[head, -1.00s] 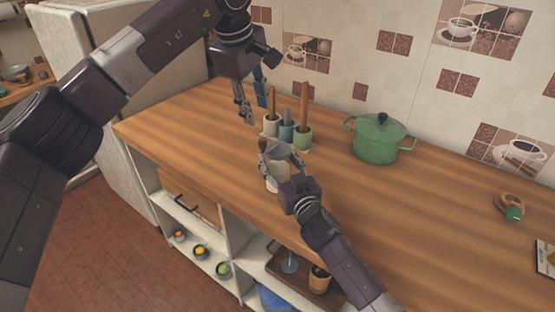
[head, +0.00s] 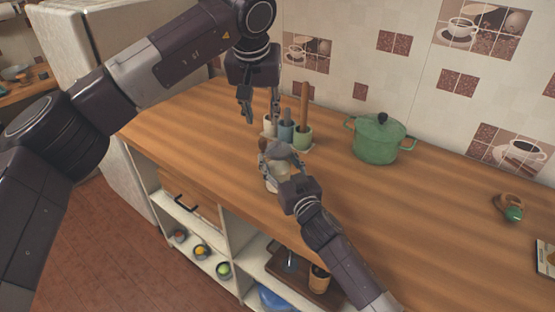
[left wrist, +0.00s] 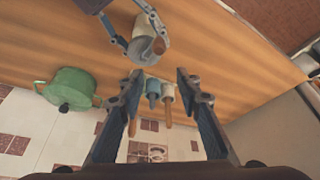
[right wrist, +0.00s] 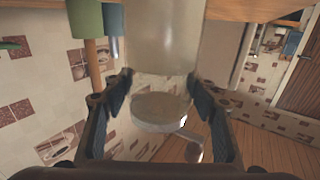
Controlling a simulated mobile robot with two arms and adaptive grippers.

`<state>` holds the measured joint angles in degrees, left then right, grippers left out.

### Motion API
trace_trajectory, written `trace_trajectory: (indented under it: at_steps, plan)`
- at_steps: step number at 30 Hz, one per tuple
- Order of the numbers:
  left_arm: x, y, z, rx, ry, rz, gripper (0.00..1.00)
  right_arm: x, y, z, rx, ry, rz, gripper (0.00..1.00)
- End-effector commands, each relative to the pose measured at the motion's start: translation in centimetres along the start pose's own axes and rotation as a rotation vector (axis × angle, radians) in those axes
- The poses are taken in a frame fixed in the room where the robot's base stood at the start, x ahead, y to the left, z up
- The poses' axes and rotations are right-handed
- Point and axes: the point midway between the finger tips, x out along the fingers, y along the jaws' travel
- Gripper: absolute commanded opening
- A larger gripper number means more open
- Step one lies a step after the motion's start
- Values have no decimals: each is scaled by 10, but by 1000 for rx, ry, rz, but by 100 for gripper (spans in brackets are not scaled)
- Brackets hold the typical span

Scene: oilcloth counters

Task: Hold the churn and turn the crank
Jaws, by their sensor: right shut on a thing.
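The churn (head: 283,170) is a small cream container with a grey lid and a brown crank knob (head: 264,146), standing near the counter's front edge. My right gripper (head: 276,166) is shut on it from the front. In the right wrist view, the pale churn body (right wrist: 160,40) and its round lid (right wrist: 160,112) show between the fingers, with the crank arm (right wrist: 196,152) beyond. My left gripper (head: 261,118) is open and empty, pointing down behind and above the churn. In the left wrist view the churn (left wrist: 145,50) lies beyond its fingertips, apart from them.
A green lidded pot (head: 380,145) stands to the right by the tiled wall. A wooden item with a green part (head: 511,207) lies far right. The wooden counter (head: 420,215) between is clear.

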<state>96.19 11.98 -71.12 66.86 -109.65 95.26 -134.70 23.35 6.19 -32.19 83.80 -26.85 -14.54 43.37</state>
Motion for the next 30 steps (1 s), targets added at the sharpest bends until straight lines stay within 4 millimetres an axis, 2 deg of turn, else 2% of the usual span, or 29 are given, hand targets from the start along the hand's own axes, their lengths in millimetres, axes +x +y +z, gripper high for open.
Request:
trace_trajectory:
  at_steps: [9, 15, 21, 29, 30]
  plan:
    - [44, -1, 19, -2, -3, 0, 32, 0, 0, 1, 0, -2, 1, 5]
    - [62, -1, 26, -2, -1, 0, 32, 0, 0, 1, 0, -2, 1, 5]
    - [69, -1, 30, -4, -1, -1, 32, 0, 0, 1, 0, -2, 1, 5]
    - [70, -1, 30, -3, -1, 0, 32, 0, 0, 1, 0, -2, 1, 5]
    - [70, -1, 30, -3, -1, 0, 28, 0, 0, 1, 0, -2, 1, 5]
